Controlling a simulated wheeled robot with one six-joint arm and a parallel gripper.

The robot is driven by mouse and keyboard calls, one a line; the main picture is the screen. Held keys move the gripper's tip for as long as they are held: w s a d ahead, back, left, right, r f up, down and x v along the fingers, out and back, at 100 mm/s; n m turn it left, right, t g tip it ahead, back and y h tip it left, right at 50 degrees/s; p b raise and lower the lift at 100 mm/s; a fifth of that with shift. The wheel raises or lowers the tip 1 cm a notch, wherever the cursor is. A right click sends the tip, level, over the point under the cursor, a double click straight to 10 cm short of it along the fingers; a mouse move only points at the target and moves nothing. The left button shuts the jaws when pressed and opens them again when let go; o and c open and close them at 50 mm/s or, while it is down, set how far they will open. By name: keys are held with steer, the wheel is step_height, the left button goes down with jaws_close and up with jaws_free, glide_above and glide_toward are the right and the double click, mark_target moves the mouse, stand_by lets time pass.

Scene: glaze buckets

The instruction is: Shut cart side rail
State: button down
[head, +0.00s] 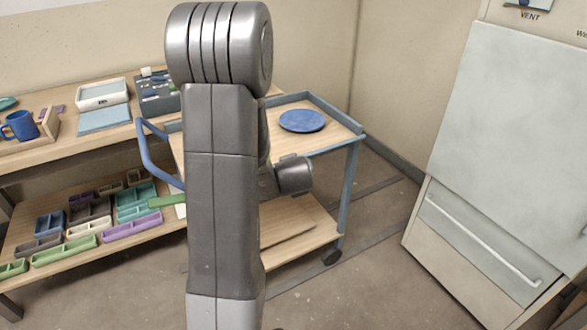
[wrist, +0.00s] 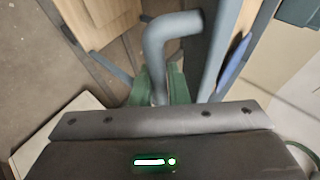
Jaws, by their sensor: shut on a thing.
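The cart (head: 347,190) has a blue-grey frame, a wooden top and a lower wooden shelf. My arm hides its middle in the head view. A blue tube loop (head: 146,152) stands out at the cart's left side. In the wrist view, a bent blue-grey bar (wrist: 154,50), which looks like the cart side rail, runs down between the green fingers of my gripper (wrist: 160,88). The gripper is shut on this bar. Its hold is mostly hidden in the head view, and I cannot tell there whether the rail is up or down.
A blue plate (head: 302,121) lies on the cart top. A wooden shelf unit (head: 97,147) at left carries a blue mug (head: 20,125) and several coloured trays. A pale cabinet (head: 508,120) stands at right. Floor is clear between cart and cabinet.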

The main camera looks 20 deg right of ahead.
steer(key=shift+w+r+g, duration=0.2)
steer(key=shift+r+g, duration=0.1)
steer(key=shift+g, duration=0.4)
steer(key=shift+w+a+r+n+g+b, duration=0.1)
steer(key=shift+w+r+n+g+b, duration=0.2)
steer(key=shift+g, duration=0.65)
steer(key=shift+w+d+r+n+g+b, duration=0.1)
steer(key=shift+w+r+n+g+b, duration=0.25)
steer(key=shift+g, duration=0.55)
steer(key=shift+w+a+r+n+g+b, duration=0.15)
steer(key=shift+g+b, duration=0.25)
steer(key=shift+g, duration=0.55)
steer(key=c, duration=1.7)
jaws_free()
